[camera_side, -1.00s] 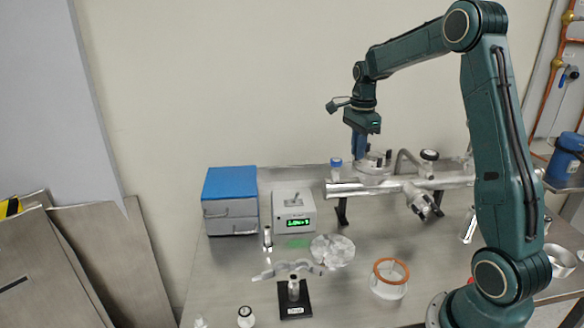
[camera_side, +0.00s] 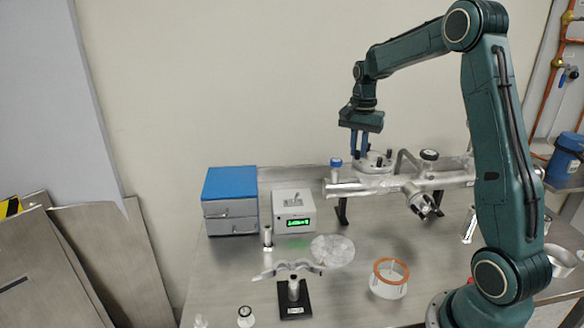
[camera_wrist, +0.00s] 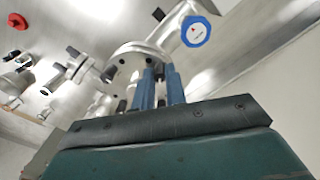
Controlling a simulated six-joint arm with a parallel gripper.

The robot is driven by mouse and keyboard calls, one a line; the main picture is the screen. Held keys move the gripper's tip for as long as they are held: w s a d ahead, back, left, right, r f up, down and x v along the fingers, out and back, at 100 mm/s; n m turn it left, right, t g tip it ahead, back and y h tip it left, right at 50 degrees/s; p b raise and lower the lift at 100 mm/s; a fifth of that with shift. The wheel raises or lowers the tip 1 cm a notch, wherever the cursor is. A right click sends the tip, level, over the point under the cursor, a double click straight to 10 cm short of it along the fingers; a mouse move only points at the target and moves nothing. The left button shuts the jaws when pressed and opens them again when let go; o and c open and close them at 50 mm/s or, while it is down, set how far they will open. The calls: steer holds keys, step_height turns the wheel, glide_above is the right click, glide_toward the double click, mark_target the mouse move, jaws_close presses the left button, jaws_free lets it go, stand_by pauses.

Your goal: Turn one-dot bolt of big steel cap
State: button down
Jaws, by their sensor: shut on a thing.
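The big steel cap (camera_side: 373,162) sits on top of the horizontal steel pipe assembly, with several dark bolts standing around its rim. It also shows in the wrist view (camera_wrist: 128,56). My gripper (camera_side: 359,154) points down over the left part of the cap, and its blue fingers (camera_wrist: 161,84) are shut on a bolt at the rim. The fingers mostly hide that bolt, and its dot mark is too small to read. Other dark bolts (camera_side: 389,154) stand free on the cap.
A blue-capped valve (camera_side: 336,163) stands close left of my gripper. A bent tube and a dark knob (camera_side: 429,155) rise to the right.

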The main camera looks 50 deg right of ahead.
steer(key=n, duration=0.7)
steer(key=shift+f, duration=0.1)
steer(key=n, duration=0.6)
steer(key=shift+n, duration=0.4)
steer(key=n, duration=1.2)
steer(key=shift+n, duration=0.3)
steer(key=c, duration=1.4)
jaws_free()
steer(key=shift+c, duration=0.2)
